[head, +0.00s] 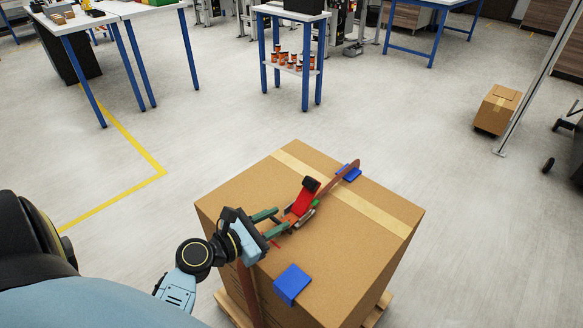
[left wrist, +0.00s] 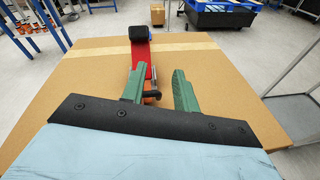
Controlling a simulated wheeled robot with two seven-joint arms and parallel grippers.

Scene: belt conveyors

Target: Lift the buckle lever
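The buckle (head: 296,217) sits on top of a large cardboard box, on a brown strap (head: 347,170). Its red lever (head: 304,201) has a black end (head: 311,184) and is tilted up away from the box top. In the left wrist view the red lever (left wrist: 141,55) rises beyond the fingers. My left gripper (head: 283,217) is at the near side of the buckle with its green fingers apart. In the left wrist view the gripper (left wrist: 158,78) has part of the buckle between its fingers, closer to the left finger; I cannot tell whether they touch. My right gripper is not in view.
The cardboard box (head: 240,190) stands on a wooden pallet (head: 378,310). Blue corner protectors (head: 292,284) sit under the strap at the edges. A smaller box (head: 497,109) stands at the right. Tables with blue legs stand at the back; open floor lies between.

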